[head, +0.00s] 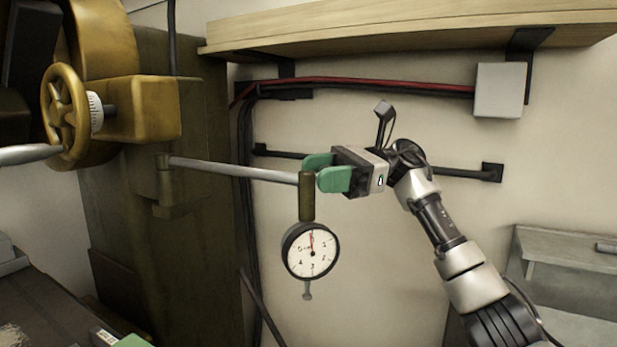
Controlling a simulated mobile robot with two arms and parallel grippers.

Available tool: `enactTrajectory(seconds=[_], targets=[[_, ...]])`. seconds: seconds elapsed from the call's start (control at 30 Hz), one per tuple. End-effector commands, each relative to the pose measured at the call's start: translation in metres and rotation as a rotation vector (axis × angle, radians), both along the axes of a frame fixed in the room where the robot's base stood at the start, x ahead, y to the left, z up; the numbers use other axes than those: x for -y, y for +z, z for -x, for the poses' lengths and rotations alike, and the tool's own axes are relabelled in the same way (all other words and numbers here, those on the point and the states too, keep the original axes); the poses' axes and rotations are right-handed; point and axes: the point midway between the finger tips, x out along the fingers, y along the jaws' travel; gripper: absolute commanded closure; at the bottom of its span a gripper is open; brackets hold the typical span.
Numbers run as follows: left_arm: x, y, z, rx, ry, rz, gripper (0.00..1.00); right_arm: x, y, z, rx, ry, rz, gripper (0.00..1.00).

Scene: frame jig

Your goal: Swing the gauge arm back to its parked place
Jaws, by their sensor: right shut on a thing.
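The gauge arm (232,170) is a thin grey rod. It runs from a pivot bracket on the dark machine column to a brass-coloured upright holder (307,197) at its right end. A round white-faced dial gauge (311,251) hangs below that holder, its plunger pointing down. My right gripper (318,174) has green fingers and comes in from the right. It is shut on the holder end of the gauge arm, near the top of the holder. The fingers partly hide the exact contact. My left gripper is not clearly seen.
A yellow handwheel (65,115) and housing stand at the upper left on the dark column (125,240). A wooden shelf (400,35) spans the top. A grey box (498,90), cables and a black rail (455,172) are on the wall behind. A green patch (133,341) shows at the bottom edge.

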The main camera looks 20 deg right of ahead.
Motion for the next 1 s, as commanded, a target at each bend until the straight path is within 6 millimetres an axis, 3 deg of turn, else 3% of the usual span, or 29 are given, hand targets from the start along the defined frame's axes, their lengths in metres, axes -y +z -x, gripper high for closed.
enactTrajectory(seconds=[0.53, 0.57, 0.6, 1.0], targets=[[0.0005, -0.0001, -0.0009, 0.001, 0.000, 0.000, 0.63, 0.0068, -0.0007, -0.0041, -0.001, -0.021, 0.000, 0.99], [0.0005, -0.0001, -0.0009, 0.001, -0.001, 0.000, 0.63, 0.0068, -0.0008, -0.0040, -0.001, -0.021, 0.000, 0.52], [0.0007, -0.0001, -0.0010, 0.001, -0.001, 0.001, 0.63, 0.0066, -0.0008, -0.0039, -0.001, -0.020, 0.000, 0.47], [0.0031, -0.0001, -0.0021, 0.003, -0.002, 0.005, 0.63, 0.0056, -0.0008, -0.0029, -0.001, -0.013, 0.001, 0.47]])
